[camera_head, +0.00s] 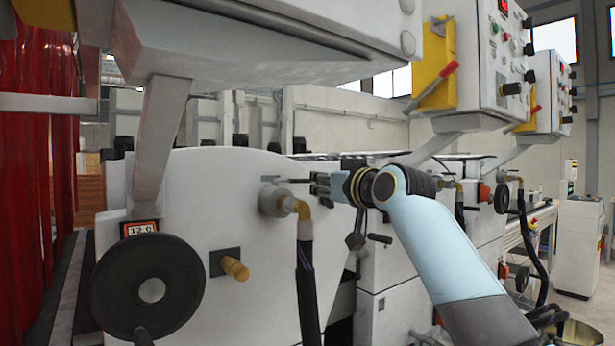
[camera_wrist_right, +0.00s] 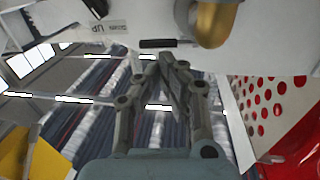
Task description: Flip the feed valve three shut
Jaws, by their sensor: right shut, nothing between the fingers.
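My right gripper (camera_head: 318,184) is shut and empty, in front of the white machine panel. Its shut fingertips (camera_wrist_right: 170,66) also show in the wrist view. To its left in the head view is a grey fitting with a brass elbow (camera_head: 295,205) and a dark hose. A thin dark bar (camera_head: 290,180) runs from the fitting toward the fingertips; I cannot tell whether they touch. In the wrist view a dark bar (camera_wrist_right: 158,43) lies just beyond the fingertips, beside a brass part (camera_wrist_right: 215,22). No number marks feed valve three. My left gripper is not in view.
A black handwheel (camera_head: 147,288) and a brass knob (camera_head: 234,268) stick out from the panel at left. Similar hose fittings (camera_head: 457,187) are farther right. A control box (camera_head: 490,60) hangs above. A red curtain (camera_head: 40,140) hangs at far left.

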